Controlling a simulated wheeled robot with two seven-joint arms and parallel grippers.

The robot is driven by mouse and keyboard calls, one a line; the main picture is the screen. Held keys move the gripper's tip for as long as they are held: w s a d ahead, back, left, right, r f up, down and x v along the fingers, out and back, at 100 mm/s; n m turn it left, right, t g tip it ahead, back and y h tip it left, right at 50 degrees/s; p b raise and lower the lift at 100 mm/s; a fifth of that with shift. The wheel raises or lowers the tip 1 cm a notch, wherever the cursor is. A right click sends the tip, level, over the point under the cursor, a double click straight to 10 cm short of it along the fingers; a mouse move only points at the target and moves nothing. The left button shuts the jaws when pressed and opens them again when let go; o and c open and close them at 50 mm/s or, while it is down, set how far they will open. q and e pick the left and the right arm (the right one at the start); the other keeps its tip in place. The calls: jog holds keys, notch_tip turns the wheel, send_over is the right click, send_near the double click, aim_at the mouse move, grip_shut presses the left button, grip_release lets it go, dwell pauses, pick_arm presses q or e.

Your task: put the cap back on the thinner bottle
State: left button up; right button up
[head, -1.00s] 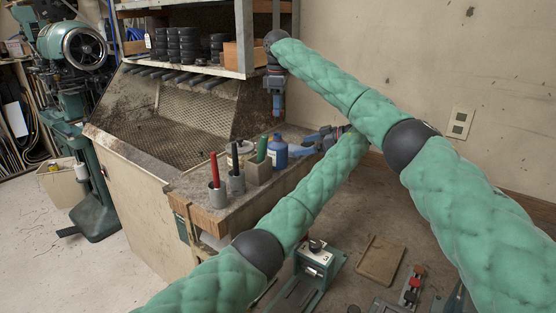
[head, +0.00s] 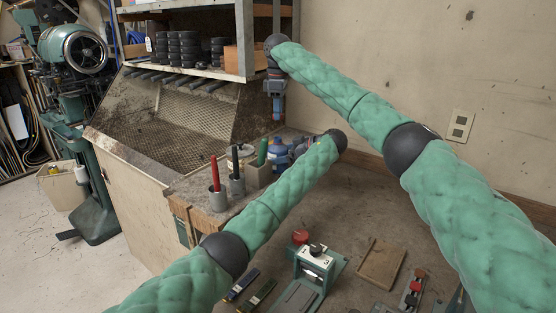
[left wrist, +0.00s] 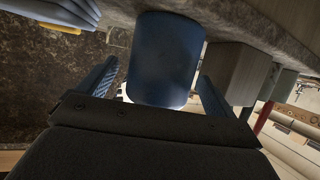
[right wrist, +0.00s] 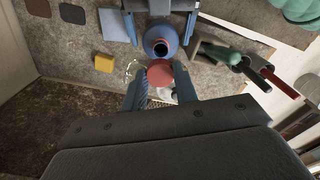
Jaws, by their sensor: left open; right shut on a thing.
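The blue thinner bottle (head: 277,153) stands upright on the raised wooden bench end; its open dark mouth shows in the right wrist view (right wrist: 160,46). My left gripper (head: 296,149) is open, with its fingers on either side of the bottle body (left wrist: 170,55) in the left wrist view; a gap shows on the left finger's side. My right gripper (right wrist: 160,88) is shut on the red cap (right wrist: 160,73), above the bottle. The cap appears just below the mouth in the right wrist view, apart from it. In the head view the right gripper (head: 275,105) hangs over the bench; its cap is not discernible there.
Pots with a red marker (head: 215,175) and a black marker (head: 236,165), and a block with a green marker (head: 262,155), stand left of the bottle. A yellow block (right wrist: 104,63) lies nearby. A shelf (head: 190,75) rises behind. A clamp device (head: 315,262) stands on the lower table.

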pick_arm(q)
jog(key=shift+x, duration=1.2)
jog(key=c, duration=1.5)
jog(key=shift+o, duration=0.2)
pick_arm(e)
jog(key=shift+f, duration=2.45)
jog(key=shift+f, duration=0.85)
jog(key=shift+f, duration=0.55)
